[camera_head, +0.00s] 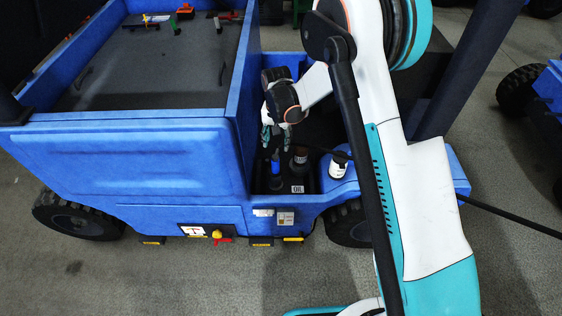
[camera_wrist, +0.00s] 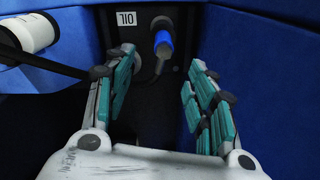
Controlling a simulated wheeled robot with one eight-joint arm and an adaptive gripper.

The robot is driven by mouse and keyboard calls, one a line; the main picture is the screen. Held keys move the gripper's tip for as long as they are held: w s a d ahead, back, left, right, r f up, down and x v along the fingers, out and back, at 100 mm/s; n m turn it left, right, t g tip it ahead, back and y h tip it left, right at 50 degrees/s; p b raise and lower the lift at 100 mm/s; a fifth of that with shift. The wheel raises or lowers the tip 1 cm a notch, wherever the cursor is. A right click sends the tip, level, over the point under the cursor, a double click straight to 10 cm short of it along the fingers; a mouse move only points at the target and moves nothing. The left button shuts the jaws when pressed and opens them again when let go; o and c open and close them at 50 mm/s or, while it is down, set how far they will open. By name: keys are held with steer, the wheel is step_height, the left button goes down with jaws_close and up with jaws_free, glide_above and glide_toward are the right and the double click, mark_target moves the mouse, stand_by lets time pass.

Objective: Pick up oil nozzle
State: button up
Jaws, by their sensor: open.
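A blue nozzle-like piece with a grey end (camera_wrist: 163,43) sits in the recess of the blue vehicle, beside a white OIL label (camera_wrist: 127,19). I take it to be the oil nozzle; it also shows in the head view (camera_head: 275,167), with the label (camera_head: 297,189) nearby. My gripper (camera_wrist: 160,72) is open and empty, its teal-padded fingers on either side of the view with the blue piece beyond them, between their tips. In the head view, my gripper (camera_head: 268,138) is just above the blue piece. Its lower end is hard to make out.
A dark cylinder with a brownish top (camera_head: 300,157) stands right of the blue piece. Blue walls close in the recess. Small tools lie in the cargo bed (camera_head: 150,65).

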mark_target(276, 159)
steer(key=f+b, duration=0.1)
steer(key=f, duration=0.3)
steer(key=f+b, duration=0.1)
steer(key=f, duration=0.2)
steer(key=f+b, duration=0.1)
steer(key=f, duration=0.3)
steer(key=shift+w+a+f, duration=0.15)
steer(key=shift+w+f, duration=0.15)
steer(key=shift+w, duration=0.1)
steer(key=shift+w+a+f+b, duration=0.1)
steer(key=shift+f+b, duration=0.65)
steer(key=shift+f, duration=0.6)
steer(key=shift+w+a+f+b, duration=0.1)
steer(key=shift+f+b, duration=0.65)
steer(key=shift+f, duration=0.55)
steer(key=shift+s+r, duration=0.1)
steer(key=shift+c, duration=0.6)
jaws_close()
